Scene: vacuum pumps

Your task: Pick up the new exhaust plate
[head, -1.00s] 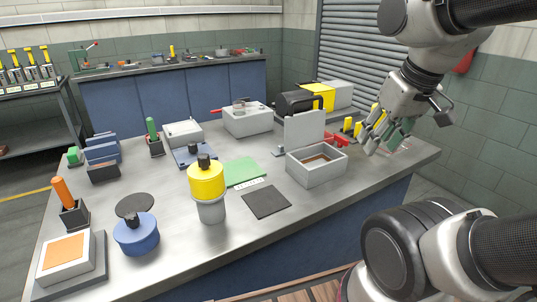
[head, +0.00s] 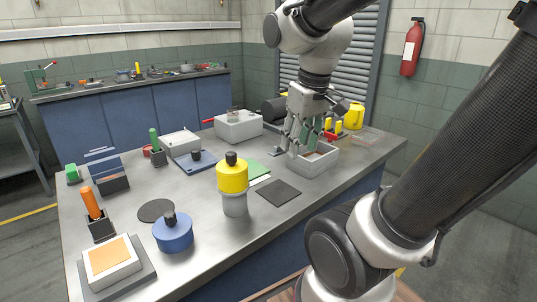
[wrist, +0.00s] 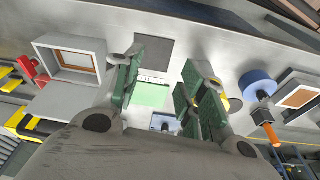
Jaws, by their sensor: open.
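No plate is clearly marked as the new exhaust plate, and I cannot tell which thing it is. A dark flat square (head: 278,192) lies near the front edge, with a green mat (head: 257,170) behind it. A dark round disc (head: 155,210) lies by the blue pot (head: 172,232). An open grey box (head: 316,162) with a brown-framed inside (wrist: 74,59) stands right of the mat.
A yellow-topped cylinder (head: 233,180) stands mid-table. An orange-handled tool (head: 92,204) and an orange-topped block (head: 110,255) are at left. The front middle has some bare table.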

